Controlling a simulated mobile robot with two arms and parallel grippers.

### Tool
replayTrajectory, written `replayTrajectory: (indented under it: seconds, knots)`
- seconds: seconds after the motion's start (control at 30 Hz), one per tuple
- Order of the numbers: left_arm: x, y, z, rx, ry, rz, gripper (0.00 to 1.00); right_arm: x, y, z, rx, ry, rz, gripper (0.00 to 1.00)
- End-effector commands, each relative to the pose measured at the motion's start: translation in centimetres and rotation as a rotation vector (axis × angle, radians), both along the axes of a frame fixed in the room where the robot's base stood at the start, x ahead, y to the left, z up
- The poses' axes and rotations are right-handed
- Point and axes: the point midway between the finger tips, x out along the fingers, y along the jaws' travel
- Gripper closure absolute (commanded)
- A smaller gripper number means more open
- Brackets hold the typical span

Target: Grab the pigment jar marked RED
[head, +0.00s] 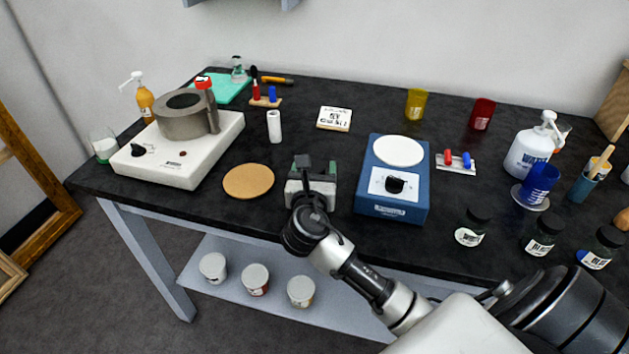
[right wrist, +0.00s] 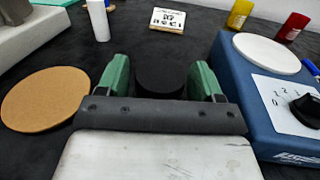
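My right gripper (head: 317,164) is over the middle of the black table. In the right wrist view its two green fingers (right wrist: 160,82) are apart, on either side of a round black lid (right wrist: 160,77). A narrow dark gap seems to show on each side of the lid. The body and label of the jar under this lid are hidden, so its marking cannot be read. Three other black-lidded jars stand at the right front: a left one (head: 471,228), a middle one (head: 543,233) and a right one (head: 602,247). Their small labels are not clearly legible. My left gripper is not in view.
A blue scale (head: 418,190) stands close right of my right gripper, and a cork disc (head: 248,181) lies left. A white hot plate (head: 160,165) with a grey pot (head: 183,116) is further left. A white roll (head: 274,126) and a card (head: 334,118) are behind.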

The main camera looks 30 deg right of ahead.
Motion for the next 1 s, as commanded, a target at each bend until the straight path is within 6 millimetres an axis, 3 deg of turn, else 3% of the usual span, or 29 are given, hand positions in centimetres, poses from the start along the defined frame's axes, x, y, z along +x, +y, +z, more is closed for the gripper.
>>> replayTrajectory:
  seconds: [0.03,0.27,0.67,0.73,0.8,1.0]
  knots:
    - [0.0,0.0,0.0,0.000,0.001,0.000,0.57,0.0,0.0,0.0,0.000,0.000,0.000,0.41]
    - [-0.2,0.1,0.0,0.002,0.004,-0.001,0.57,0.0,0.0,0.0,0.001,0.001,0.000,0.75]
    - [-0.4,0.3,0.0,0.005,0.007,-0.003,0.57,0.0,0.0,0.1,0.001,0.002,0.000,0.76]
    - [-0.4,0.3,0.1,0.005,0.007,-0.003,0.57,0.0,0.0,0.4,0.001,0.002,0.000,0.82]
    - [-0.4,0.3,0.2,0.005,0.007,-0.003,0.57,0.0,0.0,1.0,0.000,0.000,-0.001,0.95]
    - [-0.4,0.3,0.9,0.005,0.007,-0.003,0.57,0.0,0.0,4.2,0.000,-0.004,0.000,0.95]
